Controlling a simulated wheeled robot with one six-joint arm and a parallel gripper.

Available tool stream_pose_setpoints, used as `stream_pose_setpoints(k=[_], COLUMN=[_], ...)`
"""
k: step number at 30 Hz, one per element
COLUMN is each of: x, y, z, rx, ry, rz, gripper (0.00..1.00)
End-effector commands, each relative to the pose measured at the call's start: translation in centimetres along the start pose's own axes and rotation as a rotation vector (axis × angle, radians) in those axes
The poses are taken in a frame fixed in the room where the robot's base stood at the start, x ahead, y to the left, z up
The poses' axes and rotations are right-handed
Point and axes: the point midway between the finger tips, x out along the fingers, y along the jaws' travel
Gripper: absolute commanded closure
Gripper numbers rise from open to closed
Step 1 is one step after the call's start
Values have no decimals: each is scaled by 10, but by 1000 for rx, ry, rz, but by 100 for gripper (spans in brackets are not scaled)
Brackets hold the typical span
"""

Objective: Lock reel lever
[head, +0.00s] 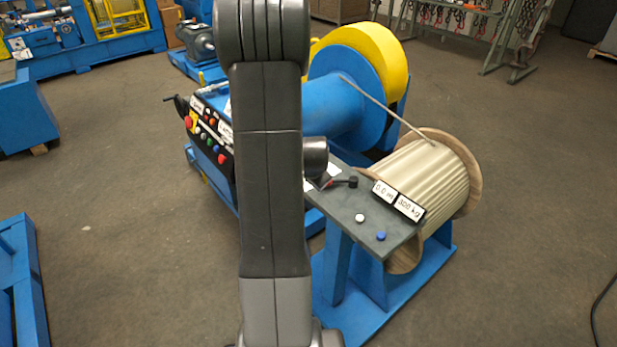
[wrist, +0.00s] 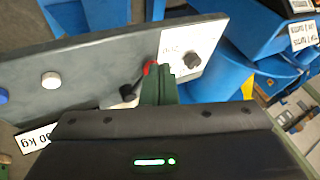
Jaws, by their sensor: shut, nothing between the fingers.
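The grey control panel (head: 345,208) is beside the cable reel (head: 425,185). A short lever with a black knob (head: 351,182) sits at the panel's far edge; a small red part shows beside it. In the wrist view, the dark lever (wrist: 138,84) lies just left of my gripper (wrist: 165,72), with a red part (wrist: 150,68) right at the fingertips. My gripper's green fingers are shut and empty, over the panel (wrist: 90,65). Whether they touch the lever I cannot tell. In the head view my arm hides the fingers.
A white button (head: 360,218) and a blue button (head: 381,236) sit on the panel. A black knob (wrist: 193,62) is on a white label right of my fingers. The blue drum (head: 350,100) stands behind.

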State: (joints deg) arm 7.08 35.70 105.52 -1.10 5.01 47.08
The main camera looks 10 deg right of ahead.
Motion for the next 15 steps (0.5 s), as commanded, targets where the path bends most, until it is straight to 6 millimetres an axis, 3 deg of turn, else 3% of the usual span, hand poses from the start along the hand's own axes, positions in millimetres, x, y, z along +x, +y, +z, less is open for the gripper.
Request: stream_pose_setpoints(k=[15], x=[-9], y=[-4], z=[2], rx=[0], ry=[2], rz=[2], gripper=[100])
